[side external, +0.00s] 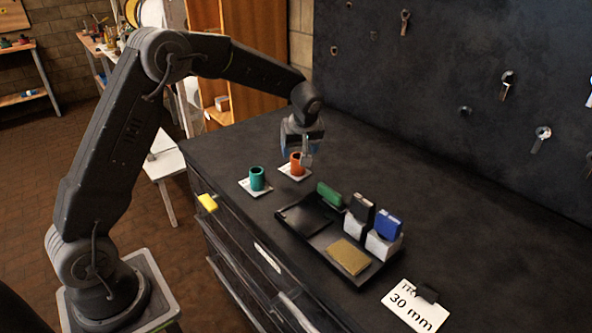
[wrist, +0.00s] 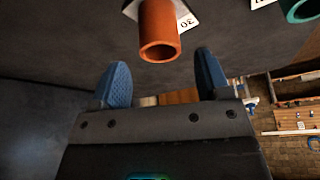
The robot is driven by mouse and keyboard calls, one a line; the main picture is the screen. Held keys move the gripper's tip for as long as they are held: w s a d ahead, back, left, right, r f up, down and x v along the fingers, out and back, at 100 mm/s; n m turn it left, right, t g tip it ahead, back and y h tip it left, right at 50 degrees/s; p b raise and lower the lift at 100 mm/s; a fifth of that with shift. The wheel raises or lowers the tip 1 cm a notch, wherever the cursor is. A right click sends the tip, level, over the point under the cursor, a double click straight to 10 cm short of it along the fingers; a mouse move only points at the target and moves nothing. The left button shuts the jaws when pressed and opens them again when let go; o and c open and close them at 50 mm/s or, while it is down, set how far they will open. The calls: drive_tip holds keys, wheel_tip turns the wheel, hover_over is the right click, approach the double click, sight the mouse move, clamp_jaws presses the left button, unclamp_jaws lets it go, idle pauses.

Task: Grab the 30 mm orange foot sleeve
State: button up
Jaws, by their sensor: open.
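The orange foot sleeve (side external: 297,163) stands upright on a small white card on the dark bench top, in the side view. In the wrist view the orange sleeve (wrist: 160,32) shows at the top centre, its open end towards me, with a card marked "30" beside it. My gripper (side external: 296,155) is at the sleeve in the side view and partly covers it. In the wrist view its two blue fingertips (wrist: 160,80) are spread apart with nothing between them, and the sleeve appears just beyond them. I cannot tell the exact gap between fingers and sleeve.
A teal sleeve (side external: 257,178) stands on its own card to the left of the orange one. A black tray (side external: 303,235) with green, black and blue blocks and a tan pad lies to the front right. A "30 mm" card (side external: 415,306) lies near the front edge.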

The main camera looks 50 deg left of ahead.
sight(295, 164)
drive_tip(key=x, duration=0.5)
drive_tip(key=shift+d+f, duration=0.1)
drive_tip(key=shift+f, duration=0.3)
drive_tip(key=shift+r, duration=0.1)
drive_tip(key=c, duration=1.2)
